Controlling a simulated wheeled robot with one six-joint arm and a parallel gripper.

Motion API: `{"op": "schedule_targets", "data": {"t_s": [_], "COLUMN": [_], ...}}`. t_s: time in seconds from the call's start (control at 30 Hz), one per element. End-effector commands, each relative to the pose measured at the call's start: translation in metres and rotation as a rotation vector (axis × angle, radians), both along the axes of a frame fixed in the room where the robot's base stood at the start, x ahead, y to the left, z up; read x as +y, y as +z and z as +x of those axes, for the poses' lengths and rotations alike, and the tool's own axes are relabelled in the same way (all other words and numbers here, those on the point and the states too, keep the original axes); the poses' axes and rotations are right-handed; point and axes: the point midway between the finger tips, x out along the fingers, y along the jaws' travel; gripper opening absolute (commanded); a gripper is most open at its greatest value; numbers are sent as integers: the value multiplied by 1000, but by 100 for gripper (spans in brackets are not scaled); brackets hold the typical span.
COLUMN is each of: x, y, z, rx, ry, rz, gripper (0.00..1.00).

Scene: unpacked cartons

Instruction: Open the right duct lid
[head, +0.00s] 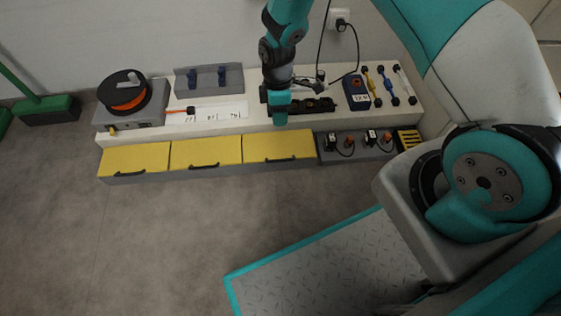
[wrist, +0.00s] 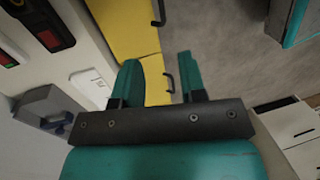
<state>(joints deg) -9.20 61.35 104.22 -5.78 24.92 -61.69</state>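The right duct lid (head: 278,146) is the rightmost of three yellow lids on the front of the low bench. It looks shut, and its handle shows only faintly in the head view. In the wrist view I take the upper yellow panel (wrist: 125,28) to be this lid, with a black handle (wrist: 158,12) on its edge. My gripper (head: 280,119) hangs over the bench, behind the right lid in the head view. In the wrist view my gripper (wrist: 160,65) is open, with nothing between its fingers, apart from the lids.
The middle lid (head: 206,152) and left lid (head: 135,159) are shut. A black power strip (head: 318,105) and blue box (head: 356,93) are near my gripper. A grey tray with plugs (head: 357,146) adjoins the right lid. Floor in front (head: 190,220) is clear.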

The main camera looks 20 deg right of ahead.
Motion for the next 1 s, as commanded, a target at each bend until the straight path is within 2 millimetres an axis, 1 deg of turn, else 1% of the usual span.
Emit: {"op": "schedule_targets", "data": {"t_s": [0.17, 0.4, 0.6, 0.7, 0.8, 1.0], "x": [2, 5, 8, 9, 10, 11], "y": [-31, -86, -129, -145, -156, -165], "z": [-6, -17, -26, -29, -31, -34], "rx": [3, 4, 2, 3, 1, 1], "ry": [1, -1, -1, -1, -1, -1], "rz": [-1, -1, -1, 0, 0, 0], "gripper": [38, 38, 38, 38, 38, 38]}}
